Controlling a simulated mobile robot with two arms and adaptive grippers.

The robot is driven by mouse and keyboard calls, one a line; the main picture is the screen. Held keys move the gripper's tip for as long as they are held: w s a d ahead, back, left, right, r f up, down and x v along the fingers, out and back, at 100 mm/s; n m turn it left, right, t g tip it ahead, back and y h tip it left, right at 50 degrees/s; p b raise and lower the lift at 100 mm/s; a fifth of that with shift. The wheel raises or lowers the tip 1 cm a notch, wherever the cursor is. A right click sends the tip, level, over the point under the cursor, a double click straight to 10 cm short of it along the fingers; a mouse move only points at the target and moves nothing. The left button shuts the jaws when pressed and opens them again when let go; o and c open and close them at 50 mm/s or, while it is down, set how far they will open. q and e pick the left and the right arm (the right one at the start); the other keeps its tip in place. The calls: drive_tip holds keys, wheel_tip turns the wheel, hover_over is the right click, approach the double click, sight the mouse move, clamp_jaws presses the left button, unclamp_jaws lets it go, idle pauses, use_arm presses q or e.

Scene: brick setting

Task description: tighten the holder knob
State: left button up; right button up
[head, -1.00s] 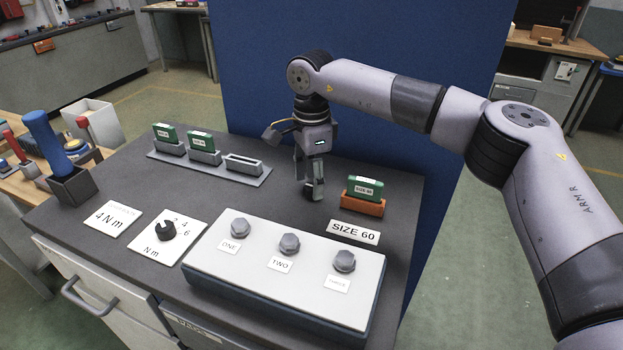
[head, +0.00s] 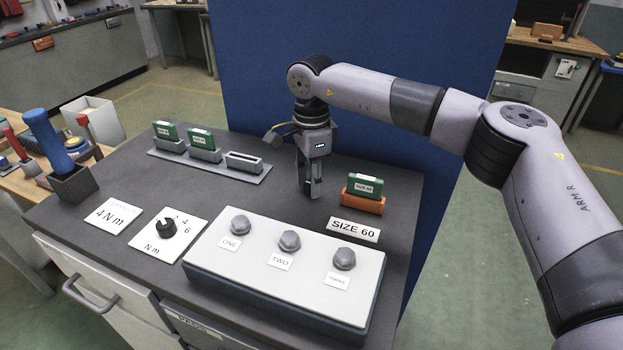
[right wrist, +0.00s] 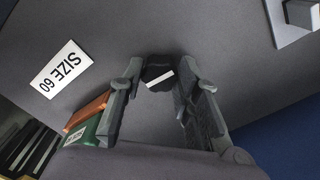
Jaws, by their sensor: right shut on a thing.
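My right gripper (head: 312,191) points down at the dark bench top, just left of the orange holder (head: 364,201) with a green block labelled SIZE 60 (head: 365,184). In the right wrist view, a small black holder knob (right wrist: 157,76) with a white bar mark sits between its fingertips (right wrist: 160,72). The gripper is shut on this knob. The fingers hide the knob in the head view. The orange holder (right wrist: 88,112) and the green block (right wrist: 84,133) also show beside one finger in the right wrist view. My left gripper is not in view.
A raised panel (head: 290,290) with three grey hex knobs stands in front. Left of it are a dial plate (head: 163,250) and a 4 N m card (head: 107,214). A grey rack (head: 208,167) with green blocks stands behind. A blue-handled tool (head: 48,142) stands at left.

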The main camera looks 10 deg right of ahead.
drive_tip(key=shift+c, duration=1)
drive_tip(key=shift+m, duration=0.4)
drive_tip(key=m+b, duration=0.1)
drive_tip(key=m, duration=0.2)
drive_tip(key=shift+m, duration=0.3)
drive_tip(key=m+b, duration=0.1)
drive_tip(key=m, duration=0.5)
drive_tip(key=shift+w+b, duration=0.1)
drive_tip(key=shift+b, duration=0.25)
drive_tip(key=m+b, duration=0.1)
drive_tip(key=m, duration=0.5)
drive_tip(key=shift+m, duration=0.4)
drive_tip(key=m+b, duration=0.1)
drive_tip(key=m, duration=0.4)
drive_tip(key=shift+d, duration=0.1)
drive_tip(key=shift+m, duration=0.3)
